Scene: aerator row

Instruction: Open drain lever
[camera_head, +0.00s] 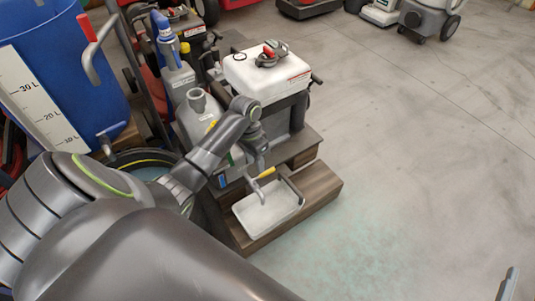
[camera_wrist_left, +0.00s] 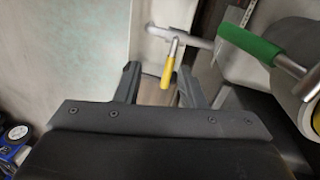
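The drain lever has a yellow grip (camera_head: 266,173) on a metal stem, low on the front of the machine, above a white tray (camera_head: 270,208). In the left wrist view the yellow grip (camera_wrist_left: 168,70) hangs from a metal valve pipe (camera_wrist_left: 178,36). My left gripper (camera_head: 258,163) is close to the lever. Its two fingers stand apart in the left wrist view (camera_wrist_left: 160,85), with the grip's lower end showing in the gap between them. I cannot tell whether the fingers touch it. A grey sliver at the bottom right of the head view may be my right gripper.
A green-handled lever (camera_wrist_left: 250,44) is right of the yellow one. The machine has a white tank (camera_head: 268,76) on top. A blue barrel (camera_head: 75,70) with a litre scale stands at left. The floor (camera_head: 420,150) on the right is clear.

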